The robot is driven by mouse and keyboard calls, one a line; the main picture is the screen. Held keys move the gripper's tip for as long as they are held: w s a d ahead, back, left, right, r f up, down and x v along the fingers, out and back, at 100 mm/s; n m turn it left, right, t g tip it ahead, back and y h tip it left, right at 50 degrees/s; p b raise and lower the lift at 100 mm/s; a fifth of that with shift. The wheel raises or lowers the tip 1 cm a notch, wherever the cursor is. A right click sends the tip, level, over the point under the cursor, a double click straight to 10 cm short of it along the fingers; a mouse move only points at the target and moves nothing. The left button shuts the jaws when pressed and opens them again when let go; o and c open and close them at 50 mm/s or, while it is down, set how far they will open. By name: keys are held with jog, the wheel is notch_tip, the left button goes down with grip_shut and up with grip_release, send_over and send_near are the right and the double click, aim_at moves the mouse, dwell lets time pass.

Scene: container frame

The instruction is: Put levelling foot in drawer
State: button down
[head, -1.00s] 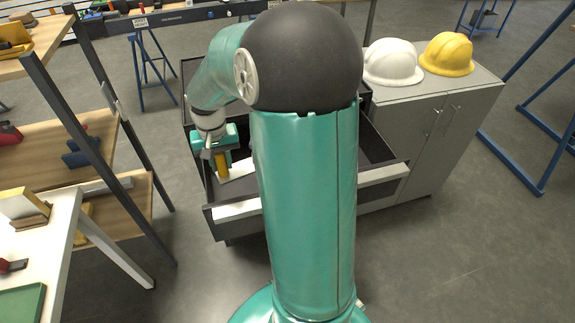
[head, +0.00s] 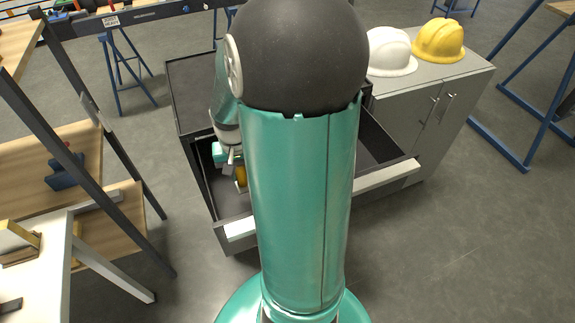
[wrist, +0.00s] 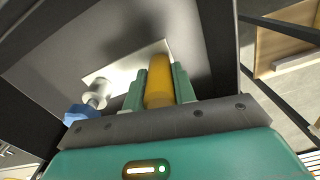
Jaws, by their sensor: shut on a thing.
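The levelling foot shows as a yellow-orange cylinder (wrist: 159,80) between the two green fingers of my gripper (wrist: 158,92). My gripper is shut on it. In the head view the yellow part (head: 241,177) is partly hidden by my arm, and my gripper (head: 236,166) is inside the open drawer (head: 240,229). In the wrist view a pale flat plate (wrist: 122,67) lies behind the cylinder, over the dark drawer floor (wrist: 195,25). I cannot tell whether the plate belongs to the foot, or whether the foot touches the floor.
A silver cylinder with a blue end (wrist: 82,112) is left of my gripper. The grey cabinet (head: 440,110) bears a white helmet (head: 390,52) and a yellow helmet (head: 438,41). Wooden shelves (head: 75,160) and a white-edged table (head: 50,250) stand left.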

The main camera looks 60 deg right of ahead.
jog(key=shift+s+f, duration=0.2)
jog(key=shift+s, duration=0.15)
send_over(249, 205)
notch_tip(249, 205, down, 10)
jog(key=shift+r, duration=0.15)
dwell(0.3)
jog(key=c, duration=1.1)
grip_release()
jog(key=shift+c, duration=0.2)
